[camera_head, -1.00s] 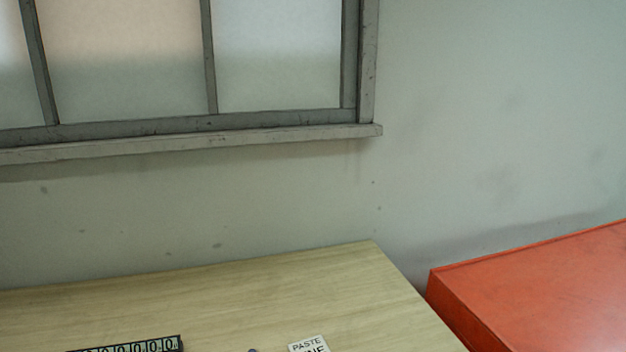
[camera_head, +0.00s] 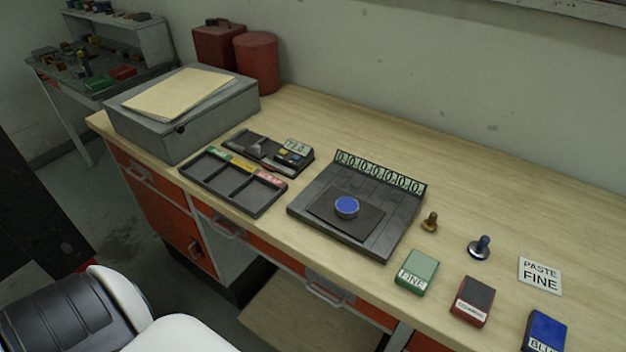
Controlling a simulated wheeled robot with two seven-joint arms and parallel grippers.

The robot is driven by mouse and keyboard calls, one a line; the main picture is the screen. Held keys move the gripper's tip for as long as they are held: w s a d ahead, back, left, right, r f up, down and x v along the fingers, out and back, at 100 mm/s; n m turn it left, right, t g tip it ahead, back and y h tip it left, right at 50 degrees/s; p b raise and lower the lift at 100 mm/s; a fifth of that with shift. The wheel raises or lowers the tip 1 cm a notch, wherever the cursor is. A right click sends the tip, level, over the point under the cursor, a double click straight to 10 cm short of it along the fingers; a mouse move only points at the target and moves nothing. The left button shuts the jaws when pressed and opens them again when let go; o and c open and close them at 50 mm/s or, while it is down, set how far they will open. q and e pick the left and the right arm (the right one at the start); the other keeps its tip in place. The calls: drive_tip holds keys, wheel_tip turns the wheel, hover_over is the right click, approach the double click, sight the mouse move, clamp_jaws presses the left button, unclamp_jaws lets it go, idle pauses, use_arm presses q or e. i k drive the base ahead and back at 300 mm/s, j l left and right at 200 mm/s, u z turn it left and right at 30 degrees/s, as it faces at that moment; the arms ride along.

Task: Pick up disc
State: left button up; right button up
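A small round disc (camera_head: 346,206) with a blue top and a pale rim lies on a dark square pad (camera_head: 326,222). The pad rests on a dark grey tray-like block (camera_head: 376,245) on the wooden workbench, near the bench's front edge. A row of number tiles (camera_head: 380,172) stands along the block's back edge. Neither of my grippers shows in the head view. White and black parts of my own body show at the lower left, away from the disc.
A three-slot tray (camera_head: 232,190), a device with a display (camera_head: 268,152) and a grey box (camera_head: 182,135) stand left of the block. Right are two stamps (camera_head: 429,222) (camera_head: 480,247), a green box (camera_head: 416,272), a red box (camera_head: 470,301), a blue box (camera_head: 545,331) and a "PASTE FINE" card (camera_head: 539,276).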

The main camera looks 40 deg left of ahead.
sight(347, 209)
drive_tip(key=u, duration=0.85)
drive_tip(key=l+z, duration=0.1)
drive_tip(key=l, duration=0.35)
drive_tip(key=k+l, duration=0.1)
drive_tip(key=l, duration=0.35)
drive_tip(key=k+z, duration=0.05)
